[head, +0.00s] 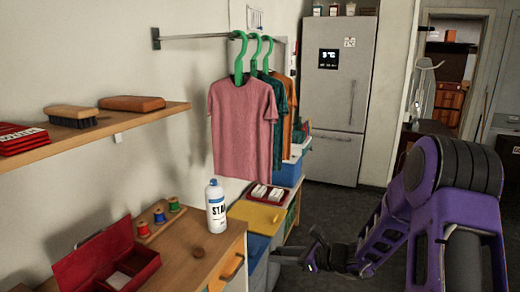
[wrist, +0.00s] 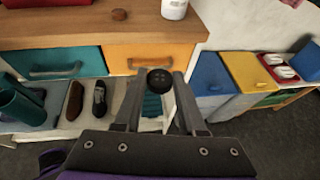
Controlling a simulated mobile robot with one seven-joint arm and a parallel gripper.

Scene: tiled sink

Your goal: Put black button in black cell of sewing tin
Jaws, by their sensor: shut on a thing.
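My gripper (wrist: 160,98) is shut on the black button (wrist: 159,79), which sits at the fingertips in the wrist view. In the head view my gripper (head: 288,256) is low, to the right of the wooden cabinet and below its top; the button cannot be made out there. The red sewing tin (head: 147,262) stands open on the cabinet top at the lower left, its lid raised at the left. A pale patch shows inside it; I cannot make out a black cell. Only a red edge of it shows at the top of the wrist view.
A rack of thread spools (head: 160,218) stands behind the tin. Drawers with handles (wrist: 55,70) front the cabinet. A shelf (head: 100,127) overhangs at the left.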

